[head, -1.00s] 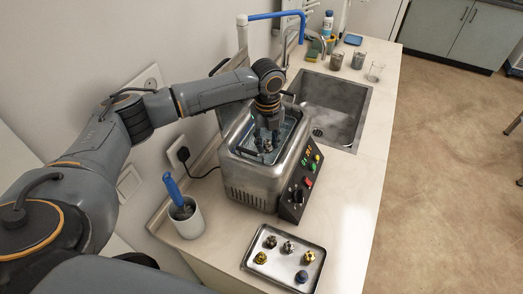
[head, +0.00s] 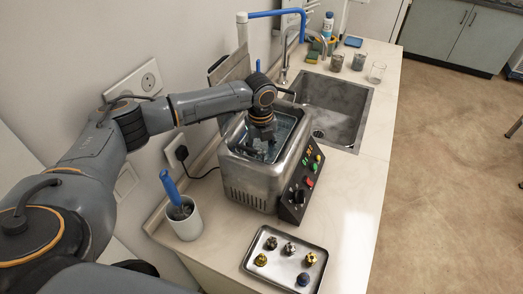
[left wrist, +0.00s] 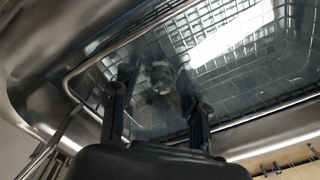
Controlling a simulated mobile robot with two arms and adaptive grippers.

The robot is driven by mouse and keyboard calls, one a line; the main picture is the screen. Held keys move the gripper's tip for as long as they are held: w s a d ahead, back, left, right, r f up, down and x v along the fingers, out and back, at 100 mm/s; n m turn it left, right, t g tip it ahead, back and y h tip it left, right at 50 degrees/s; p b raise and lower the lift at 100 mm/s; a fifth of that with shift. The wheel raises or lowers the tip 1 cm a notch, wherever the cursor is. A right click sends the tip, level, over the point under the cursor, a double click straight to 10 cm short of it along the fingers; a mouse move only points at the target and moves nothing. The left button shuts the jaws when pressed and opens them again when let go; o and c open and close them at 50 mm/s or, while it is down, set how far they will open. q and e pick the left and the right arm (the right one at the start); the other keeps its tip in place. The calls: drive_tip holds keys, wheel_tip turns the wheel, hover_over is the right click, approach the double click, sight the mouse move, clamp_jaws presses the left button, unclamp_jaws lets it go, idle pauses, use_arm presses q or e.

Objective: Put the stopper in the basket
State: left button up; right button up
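The basket is wire mesh (left wrist: 262,108), sunk in the liquid of the steel bath (head: 250,172). A small round greyish piece (left wrist: 162,80), which looks like the stopper, shows over the mesh in the left wrist view. It lies between and beyond my fingertips, with visible gaps on both sides. My left gripper (head: 262,146) points down into the bath opening. In the left wrist view (left wrist: 160,90) its two fingers are spread. In the head view the gripper hides the piece. My right gripper is out of view.
A metal tray (head: 249,263) with several small fittings stands in front of the bath. A white cup (head: 188,224) with a blue-handled tool is at the left. The sink (head: 335,103) and glass beakers (head: 377,71) are behind. The right counter strip is clear.

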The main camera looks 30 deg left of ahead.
sight(261, 151)
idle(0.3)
use_arm(q)
drive_tip(key=shift+r+b, duration=2.2)
drive_tip(key=shift+r, duration=3.95)
